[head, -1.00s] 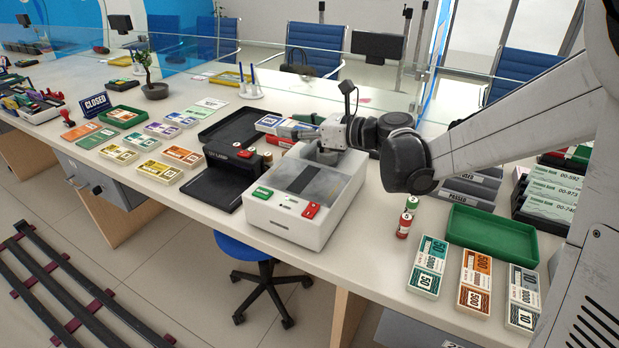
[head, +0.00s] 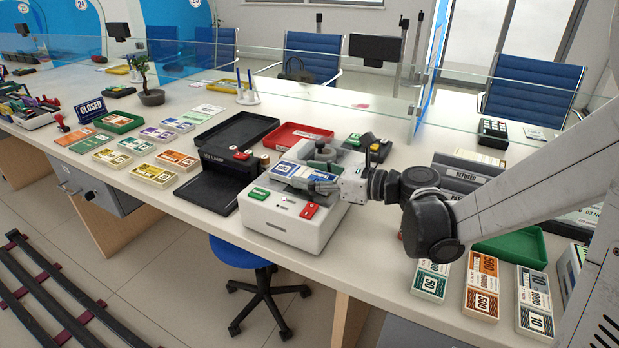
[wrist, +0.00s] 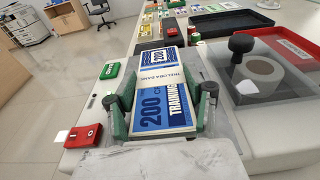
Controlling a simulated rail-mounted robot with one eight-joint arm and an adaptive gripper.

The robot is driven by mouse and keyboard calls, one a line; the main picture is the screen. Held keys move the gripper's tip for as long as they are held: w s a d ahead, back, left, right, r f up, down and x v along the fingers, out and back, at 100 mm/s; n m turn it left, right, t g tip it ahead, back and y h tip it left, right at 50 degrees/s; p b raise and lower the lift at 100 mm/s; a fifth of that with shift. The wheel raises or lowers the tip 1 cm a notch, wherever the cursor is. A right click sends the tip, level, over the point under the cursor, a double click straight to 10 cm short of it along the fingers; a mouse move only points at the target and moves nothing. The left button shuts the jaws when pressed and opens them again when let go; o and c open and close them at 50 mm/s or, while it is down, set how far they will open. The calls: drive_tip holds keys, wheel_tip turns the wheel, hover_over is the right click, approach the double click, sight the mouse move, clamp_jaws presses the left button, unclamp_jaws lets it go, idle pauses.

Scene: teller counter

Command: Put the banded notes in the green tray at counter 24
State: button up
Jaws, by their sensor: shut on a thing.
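My gripper (head: 312,180) is shut on a bundle of blue 200 notes (head: 284,168) with a pale band. In the wrist view the bundle (wrist: 164,95) lies lengthwise between the two green-padded fingers (wrist: 160,110). In the head view the bundle shows over the white banding machine (head: 297,215); whether it touches the machine is hard to tell. A green tray (head: 118,122) sits at the left by the CLOSED sign. Another green tray (head: 520,245) is at the right, partly hidden by my arm. A 24 sign (head: 80,4) shows at the upper left.
A black tray (head: 236,130) and a red tray (head: 297,136) lie behind the machine. Several note bundles (head: 153,176) lie left, others (head: 482,290) front right. A glass screen (head: 350,80) runs along the counter. A plant (head: 150,95) stands behind the left tray.

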drive_tip(key=o, duration=1.3)
drive_tip(key=shift+f, duration=0.1)
drive_tip(key=shift+c, duration=0.2)
